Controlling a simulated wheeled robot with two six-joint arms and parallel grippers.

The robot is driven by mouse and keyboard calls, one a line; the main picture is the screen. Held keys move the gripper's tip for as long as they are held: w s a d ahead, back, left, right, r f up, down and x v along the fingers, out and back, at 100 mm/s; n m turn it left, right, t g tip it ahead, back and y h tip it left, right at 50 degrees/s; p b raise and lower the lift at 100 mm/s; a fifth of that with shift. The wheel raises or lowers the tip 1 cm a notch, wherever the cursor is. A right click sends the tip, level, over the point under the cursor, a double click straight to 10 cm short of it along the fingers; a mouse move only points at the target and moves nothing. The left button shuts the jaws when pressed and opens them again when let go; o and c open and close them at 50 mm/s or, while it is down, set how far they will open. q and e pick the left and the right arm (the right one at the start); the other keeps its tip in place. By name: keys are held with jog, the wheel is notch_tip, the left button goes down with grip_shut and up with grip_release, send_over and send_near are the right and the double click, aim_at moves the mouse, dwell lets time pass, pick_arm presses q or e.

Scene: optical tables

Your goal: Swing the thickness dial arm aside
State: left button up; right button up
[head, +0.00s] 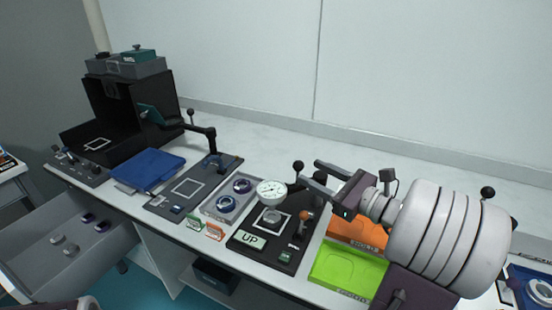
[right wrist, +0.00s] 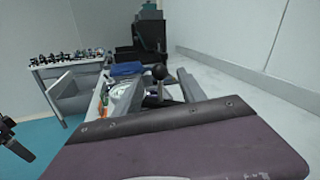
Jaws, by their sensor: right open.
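The thickness dial (head: 271,190) is a round white gauge above a dark base plate (head: 262,254) marked UP. Its arm carries a black ball knob (head: 298,165) on a short stem, behind and to the right of the dial. The knob (right wrist: 160,72) and part of the dial (right wrist: 117,92) also show in the right wrist view. My right gripper (head: 311,171) is open and empty. Its fingertips are at the knob, which appears in the gap between them or just ahead; contact cannot be told.
An orange tray (head: 352,231) and a green tray (head: 345,265) lie below my right arm. A grey tray with rings (head: 243,186) is left of the dial. A blue case (head: 150,170) and black box stand farther left. The back bench strip is clear. A drawer (head: 65,250) hangs open.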

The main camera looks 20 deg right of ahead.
jog(key=b+x, duration=0.1)
jog(key=x, duration=0.7)
jog(key=shift+w, duration=0.35)
jog(key=shift+a, duration=0.15)
grip_shut()
dwell(0.8)
